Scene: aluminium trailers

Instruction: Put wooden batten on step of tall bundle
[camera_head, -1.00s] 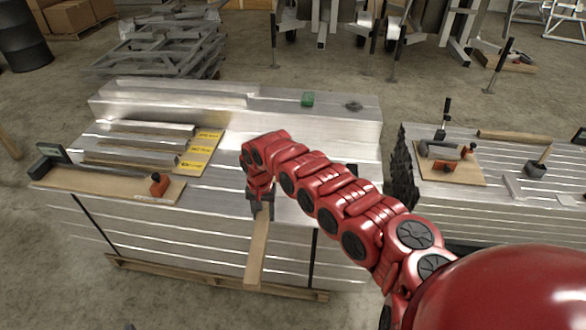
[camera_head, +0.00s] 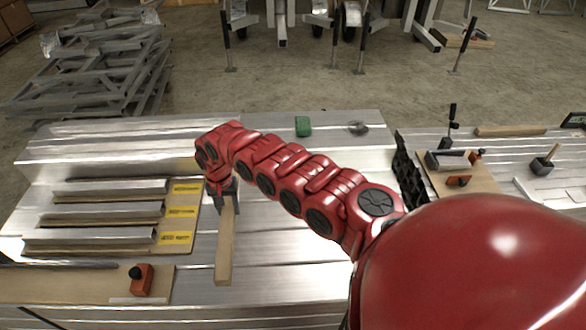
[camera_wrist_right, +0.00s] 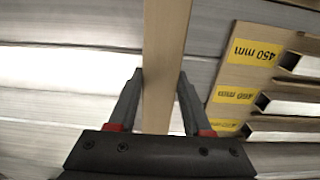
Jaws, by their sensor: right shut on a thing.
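The wooden batten (camera_head: 224,247) is a plain light-brown bar. My right gripper (camera_head: 222,190) is shut on it near its far end, and the batten also shows between the fingers in the right wrist view (camera_wrist_right: 165,50). The tall bundle (camera_head: 300,285) is a stack of silvery aluminium with a lower front level and a raised back part (camera_head: 90,150). The batten is over the lower front level, right of the yellow-labelled board; I cannot tell whether it touches the metal. My left gripper is not in view.
A board with square tubes and yellow labels (camera_head: 183,212) lies left of the batten. A wooden board with an orange-red tool (camera_head: 142,280) lies at the front left. A green block (camera_head: 303,126) sits on the raised part. A lower bundle with tools (camera_head: 560,190) stands right.

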